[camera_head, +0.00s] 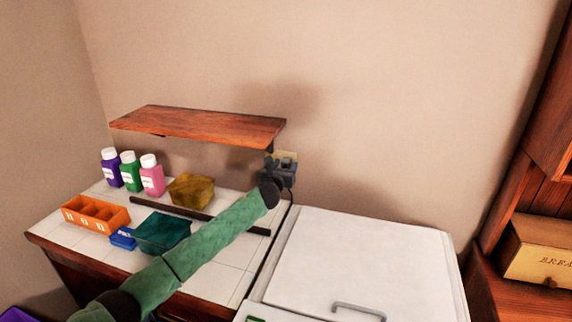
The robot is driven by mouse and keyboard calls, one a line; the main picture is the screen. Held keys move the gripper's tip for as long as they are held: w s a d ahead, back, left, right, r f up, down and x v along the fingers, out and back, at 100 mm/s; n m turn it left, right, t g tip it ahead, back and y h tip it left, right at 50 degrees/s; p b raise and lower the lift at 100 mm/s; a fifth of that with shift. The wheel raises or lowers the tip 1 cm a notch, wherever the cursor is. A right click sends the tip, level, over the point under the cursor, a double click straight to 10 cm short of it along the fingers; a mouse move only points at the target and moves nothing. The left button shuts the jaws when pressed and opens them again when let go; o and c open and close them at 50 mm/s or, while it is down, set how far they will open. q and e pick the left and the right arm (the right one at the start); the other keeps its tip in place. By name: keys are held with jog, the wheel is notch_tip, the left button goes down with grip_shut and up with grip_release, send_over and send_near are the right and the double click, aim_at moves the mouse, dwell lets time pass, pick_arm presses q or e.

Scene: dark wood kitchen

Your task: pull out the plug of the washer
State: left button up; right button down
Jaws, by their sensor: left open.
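My left arm reaches in green from the lower left across the counter to the wall. Its dark gripper (279,181) is at the wall socket (286,157), just below the right end of the shelf. The gripper is open, but its fingers are small and dark here. The plug cannot be told apart from the gripper and socket, and I cannot tell whether the fingers touch it. A dark line, perhaps a cord, hangs near the gripper's right side. The white washer (360,262) stands right of the counter, with its lid closed. My right gripper is not in view.
A wooden shelf (200,125) juts out over the tiled counter (225,262). A bread box (540,252) is at right.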

aim_at(285, 166)
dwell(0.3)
pick_arm(q)
grip_shut()
jog(key=shift+p+v, duration=0.6)
jog(key=shift+v, duration=0.2)
jog(key=shift+s, duration=0.1)
jog(key=shift+p+v, duration=1.2)
jog(key=shift+v, duration=0.85)
